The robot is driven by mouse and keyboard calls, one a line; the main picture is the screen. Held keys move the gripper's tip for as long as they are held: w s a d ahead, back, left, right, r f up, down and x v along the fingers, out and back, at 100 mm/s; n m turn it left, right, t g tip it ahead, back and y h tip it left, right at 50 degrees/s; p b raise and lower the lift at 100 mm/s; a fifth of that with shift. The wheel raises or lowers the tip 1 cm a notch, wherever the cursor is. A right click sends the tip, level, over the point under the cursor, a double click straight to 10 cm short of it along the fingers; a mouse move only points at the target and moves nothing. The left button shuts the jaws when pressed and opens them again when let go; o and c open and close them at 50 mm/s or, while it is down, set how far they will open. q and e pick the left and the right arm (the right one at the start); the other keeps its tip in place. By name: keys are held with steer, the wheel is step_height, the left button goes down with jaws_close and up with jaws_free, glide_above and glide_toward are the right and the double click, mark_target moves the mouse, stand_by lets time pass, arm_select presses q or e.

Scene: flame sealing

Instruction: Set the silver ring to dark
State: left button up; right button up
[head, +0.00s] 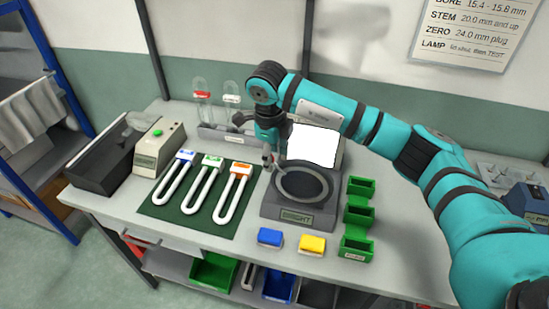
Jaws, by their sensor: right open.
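The silver ring (304,202) runs around a dark round plate (302,183) on top of a grey instrument (270,211). A label on the instrument's front (298,217) appears to read BRIGHT. A lit white screen (312,146) stands behind the plate. My right gripper (273,166) points down at the left rear edge of the ring, open. Its fingers are small in the picture, and I cannot tell whether they touch the ring. My left gripper is out of view.
Left of the instrument, three U-shaped tubes with blue, green and orange marks lie on a green mat (157,211). Green bins (357,216) stand to the right. A blue block (270,237) and a yellow block (312,244) sit in front. A tube rack (222,138) stands behind.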

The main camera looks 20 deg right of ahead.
steer(key=shift+w+d+f+p, duration=0.1)
steer(key=shift+f+p, duration=0.1)
steer(key=shift+f, duration=0.75)
steer(key=shift+w+d+f+p, duration=0.1)
steer(key=shift+f+p, duration=0.1)
steer(key=shift+f, duration=0.75)
steer(key=shift+f, duration=0.1)
jaws_close()
steer(key=shift+f, duration=0.1)
